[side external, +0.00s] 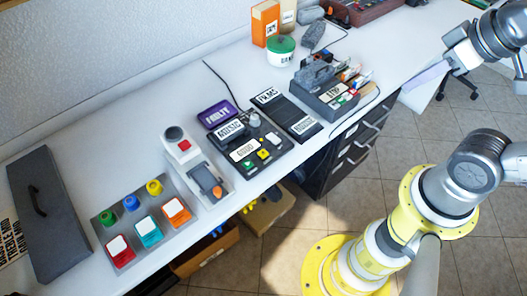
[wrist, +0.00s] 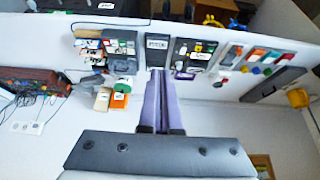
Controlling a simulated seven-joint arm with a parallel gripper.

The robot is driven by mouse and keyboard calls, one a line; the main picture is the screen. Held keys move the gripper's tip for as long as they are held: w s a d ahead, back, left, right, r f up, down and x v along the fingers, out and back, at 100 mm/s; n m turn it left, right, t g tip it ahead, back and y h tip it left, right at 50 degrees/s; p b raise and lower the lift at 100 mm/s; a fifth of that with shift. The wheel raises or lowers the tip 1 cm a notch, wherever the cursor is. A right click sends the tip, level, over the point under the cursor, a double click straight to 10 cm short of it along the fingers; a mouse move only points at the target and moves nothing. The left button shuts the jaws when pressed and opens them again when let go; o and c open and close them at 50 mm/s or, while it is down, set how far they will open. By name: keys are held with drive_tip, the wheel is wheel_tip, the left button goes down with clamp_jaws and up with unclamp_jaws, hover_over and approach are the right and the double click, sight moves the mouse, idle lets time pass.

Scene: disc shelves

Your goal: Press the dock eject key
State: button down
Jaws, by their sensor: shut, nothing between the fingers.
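My gripper (side external: 410,88) is at the right in the side view, its pale purple fingers together and empty, in the air near the table's right edge. The fingers also show in the wrist view (wrist: 160,75), closed and pointing up the picture. Which unit is the dock is not clear. Another dark unit (side external: 262,152) has label plates, a knob, and green and yellow keys. My gripper is apart from both. No readable eject marking shows.
Left are a purple sign (side external: 217,114), a white device (side external: 189,150), a panel of coloured buttons (side external: 120,207) and a dark handled box (side external: 47,225). A green-lidded tub (side external: 281,48) and an orange box (side external: 265,22) stand behind.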

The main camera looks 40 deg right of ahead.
drive_tip(key=w+a+r+n+t, duration=0.2)
drive_tip(key=w+r+n+t, duration=0.25)
drive_tip(key=w, duration=0.55)
drive_tip(key=w+a+f+n+t+y, duration=0.1)
drive_tip(key=w+a, duration=0.1)
drive_tip(key=w, duration=0.4)
drive_tip(key=w+a+f+n+t+y, duration=0.1)
drive_tip(key=w+a+f+n, duration=0.1)
drive_tip(key=w, duration=0.4)
drive_tip(key=w+a+f+n, duration=0.2)
drive_tip(key=w+a+f, duration=0.25)
drive_tip(key=f, duration=0.45)
drive_tip(key=s+a+f+n+g, duration=0.1)
drive_tip(key=s+a+f, duration=0.1)
drive_tip(key=f, duration=0.4)
drive_tip(key=s+a+f+n+g, duration=0.1)
drive_tip(key=s+a+f+g, duration=0.1)
drive_tip(key=f, duration=0.4)
drive_tip(key=shift+a+f, duration=0.2)
drive_tip(key=shift+a, duration=0.45)
